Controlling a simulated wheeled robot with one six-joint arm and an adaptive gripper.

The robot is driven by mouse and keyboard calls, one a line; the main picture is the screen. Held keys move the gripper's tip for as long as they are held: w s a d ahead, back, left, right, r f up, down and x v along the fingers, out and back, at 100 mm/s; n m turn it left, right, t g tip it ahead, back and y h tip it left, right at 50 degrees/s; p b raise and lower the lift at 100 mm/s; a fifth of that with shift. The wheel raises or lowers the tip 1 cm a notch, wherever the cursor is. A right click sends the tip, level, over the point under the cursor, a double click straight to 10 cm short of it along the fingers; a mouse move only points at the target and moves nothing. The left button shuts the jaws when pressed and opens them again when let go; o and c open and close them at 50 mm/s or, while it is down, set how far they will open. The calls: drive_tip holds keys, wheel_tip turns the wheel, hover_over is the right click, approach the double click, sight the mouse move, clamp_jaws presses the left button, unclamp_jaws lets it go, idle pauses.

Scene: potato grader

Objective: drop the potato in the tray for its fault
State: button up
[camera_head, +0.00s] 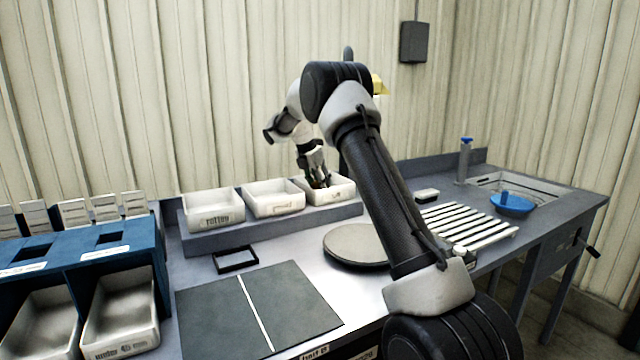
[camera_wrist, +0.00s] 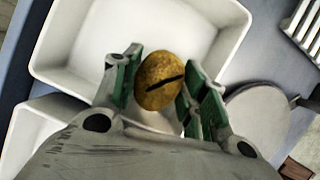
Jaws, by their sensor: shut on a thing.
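My gripper (camera_head: 319,181) is at the rightmost of three white trays on the raised shelf. In the wrist view my gripper (camera_wrist: 163,82) is shut on a yellow-brown potato (camera_wrist: 157,72) between its green finger pads. The potato has a dark, narrow slit across its face. Behind it lies the white floor of the right tray (camera_wrist: 85,50); how high the potato is above the floor I cannot tell. The left tray (camera_head: 215,224) reads "rotten". The middle tray (camera_head: 275,212) and right tray (camera_head: 345,197) have labels too small to read. The left and middle trays look empty.
A dark two-part mat (camera_head: 210,315), a small black frame (camera_head: 236,260) and a round plate (camera_head: 350,245) lie in front of the trays. White rollers (camera_head: 465,222) and a blue bowl (camera_head: 512,206) are at right. A blue rack (camera_head: 120,250) with bins stands left.

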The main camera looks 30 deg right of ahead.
drive_tip(key=shift+f, duration=0.55)
drive_tip(key=o, duration=0.8)
drive_tip(key=shift+o, duration=0.2)
drive_tip(key=shift+r, duration=0.35)
drive_tip(key=v, duration=1.2)
drive_tip(key=shift+r, duration=0.25)
